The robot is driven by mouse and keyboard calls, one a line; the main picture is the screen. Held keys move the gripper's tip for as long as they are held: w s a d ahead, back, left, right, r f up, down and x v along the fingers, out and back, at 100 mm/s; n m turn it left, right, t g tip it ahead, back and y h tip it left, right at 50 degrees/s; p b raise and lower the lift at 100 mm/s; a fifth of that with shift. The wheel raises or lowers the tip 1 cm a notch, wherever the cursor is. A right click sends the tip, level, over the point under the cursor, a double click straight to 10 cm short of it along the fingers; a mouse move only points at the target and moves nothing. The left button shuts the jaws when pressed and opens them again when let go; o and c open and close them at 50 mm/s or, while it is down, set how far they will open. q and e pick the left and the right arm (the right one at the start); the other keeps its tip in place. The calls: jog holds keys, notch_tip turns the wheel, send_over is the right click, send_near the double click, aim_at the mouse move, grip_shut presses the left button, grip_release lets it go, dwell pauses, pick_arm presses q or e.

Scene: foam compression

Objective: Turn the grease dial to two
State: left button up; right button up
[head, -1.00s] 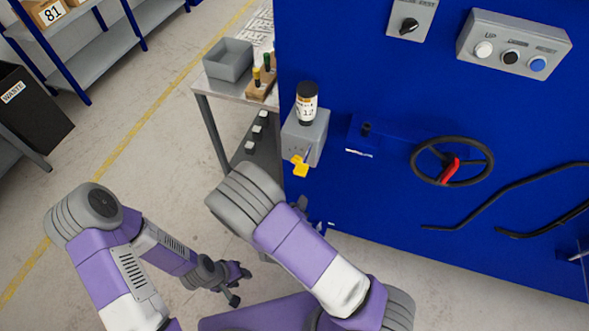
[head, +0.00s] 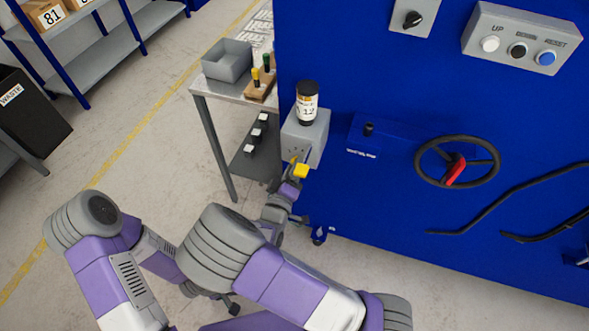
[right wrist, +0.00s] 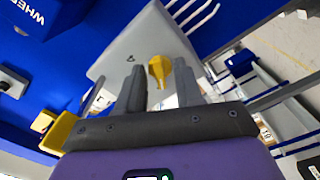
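The grease dial's yellow knob (head: 300,170) is on the lower front of a grey box (head: 317,138) fixed to the blue machine. The box bears small marks above the knob, too small to read. My right gripper (head: 296,181) is at the knob. In the right wrist view the yellow knob (right wrist: 160,70) lies between the fingertips of my right gripper (right wrist: 159,83), with gaps on both sides; I see no clear contact. My left gripper (head: 232,306) is low in the head view, mostly hidden behind my right arm.
A black-capped bottle (head: 307,103) stands on the grey box. A steel cart (head: 208,88) with a grey bin (head: 227,60) is close on the left. A handwheel (head: 457,161) and a button panel (head: 517,40) are on the machine to the right. Floor is open at left.

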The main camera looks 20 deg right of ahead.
jog(key=shift+w+d, duration=0.1)
jog(key=shift+w, duration=0.05)
grip_shut()
jog(key=shift+m+b, duration=0.85)
jog(key=shift+m, duration=3.05)
